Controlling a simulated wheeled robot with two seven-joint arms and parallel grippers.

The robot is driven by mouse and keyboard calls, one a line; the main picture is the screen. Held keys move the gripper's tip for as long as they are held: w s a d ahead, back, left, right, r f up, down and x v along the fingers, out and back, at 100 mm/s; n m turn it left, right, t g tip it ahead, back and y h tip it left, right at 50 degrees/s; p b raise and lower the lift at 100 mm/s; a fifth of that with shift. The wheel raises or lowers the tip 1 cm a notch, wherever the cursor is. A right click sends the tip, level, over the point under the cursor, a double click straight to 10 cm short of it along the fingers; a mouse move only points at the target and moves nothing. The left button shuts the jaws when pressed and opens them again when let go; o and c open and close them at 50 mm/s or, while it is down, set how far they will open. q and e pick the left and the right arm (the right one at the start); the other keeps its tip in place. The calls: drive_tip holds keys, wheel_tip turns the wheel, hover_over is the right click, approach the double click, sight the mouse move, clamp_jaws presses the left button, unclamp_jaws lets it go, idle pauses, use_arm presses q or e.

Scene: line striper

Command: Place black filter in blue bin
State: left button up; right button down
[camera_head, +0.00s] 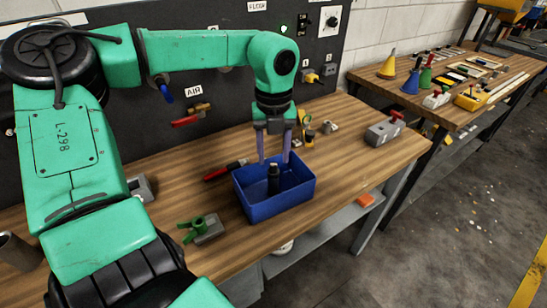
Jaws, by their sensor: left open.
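The blue bin sits on the wooden workbench below my left gripper. My left gripper (273,160) points down over the bin, with its two fingers apart. My right gripper is not in the picture.
A red-handled tool (224,171) lies just left of the bin. A green-handled vise (202,228) is at the front left, and a grey block with a red handle (385,128) is at the right. Bench (345,155) right of the bin is clear.

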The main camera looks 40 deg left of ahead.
use_arm(q)
wheel_tip(320, 180, up, 10)
drive_tip(key=shift+b, duration=0.35)
drive_tip(key=shift+d, duration=0.1)
